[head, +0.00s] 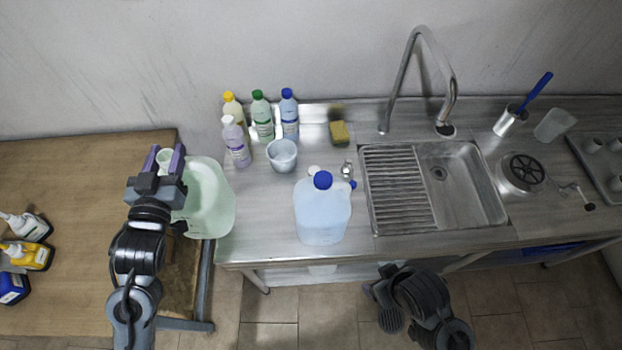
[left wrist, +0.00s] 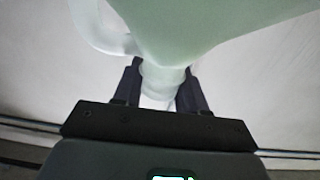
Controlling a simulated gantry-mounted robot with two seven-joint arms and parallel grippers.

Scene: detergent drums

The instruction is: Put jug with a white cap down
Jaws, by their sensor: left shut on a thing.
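My left gripper (head: 166,161) is shut on the neck of a pale green, translucent jug (head: 211,200) with a white cap. The jug looks tilted, its neck to the left and its body to the right, over the gap between the wooden table and the steel counter. I cannot tell its height above them. The left wrist view shows the jug's body (left wrist: 205,30) and handle, with its neck between the fingers of the left gripper (left wrist: 162,92).
A light blue jug (head: 322,215) with a blue cap stands on the steel counter (head: 262,215) left of the sink (head: 462,190). Several bottles (head: 262,117) and a bucket (head: 282,155) stand behind. The wooden table (head: 75,190) has bottles at its left edge and clear room beyond.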

